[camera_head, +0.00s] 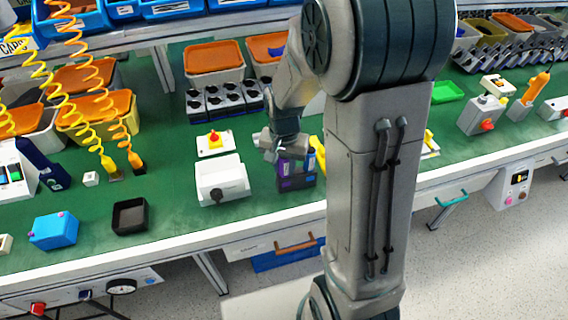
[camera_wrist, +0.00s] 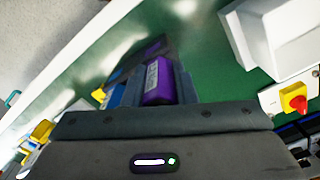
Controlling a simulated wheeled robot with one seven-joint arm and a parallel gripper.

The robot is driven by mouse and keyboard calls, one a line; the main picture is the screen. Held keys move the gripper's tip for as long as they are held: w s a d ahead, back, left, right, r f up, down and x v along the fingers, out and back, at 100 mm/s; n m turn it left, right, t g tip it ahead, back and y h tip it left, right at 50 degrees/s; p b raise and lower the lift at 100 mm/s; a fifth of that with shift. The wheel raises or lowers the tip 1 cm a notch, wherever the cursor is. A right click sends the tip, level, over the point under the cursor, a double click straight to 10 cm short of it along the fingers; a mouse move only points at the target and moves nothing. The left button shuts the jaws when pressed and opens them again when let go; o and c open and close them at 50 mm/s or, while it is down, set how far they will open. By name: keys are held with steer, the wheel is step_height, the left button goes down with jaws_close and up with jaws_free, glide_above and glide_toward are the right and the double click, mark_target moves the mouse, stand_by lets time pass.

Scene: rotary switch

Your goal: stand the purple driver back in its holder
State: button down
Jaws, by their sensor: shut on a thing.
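The purple driver (camera_wrist: 158,82) is between my gripper's fingers in the wrist view, its thick handle facing the camera. My gripper (camera_head: 288,153) is shut on it and points down over the bench. The dark box-shaped holder (camera_head: 297,184) stands directly below my gripper in the head view. A dark part beyond the handle in the wrist view (camera_wrist: 148,50) looks like this holder. The driver's lower end is hidden, so I cannot tell whether it is inside the holder or only above it.
A white box with a black rotary knob (camera_head: 222,182) stands just left of the holder. A red button on a yellow base (camera_head: 214,140) is behind that box. A yellow item (camera_head: 318,154) is close on the holder's right. A black tray (camera_head: 130,216) lies farther left.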

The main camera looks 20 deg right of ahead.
steer(key=c, duration=1.1)
jaws_free()
step_height(320, 180, up, 14)
steer(key=shift+p, duration=0.3)
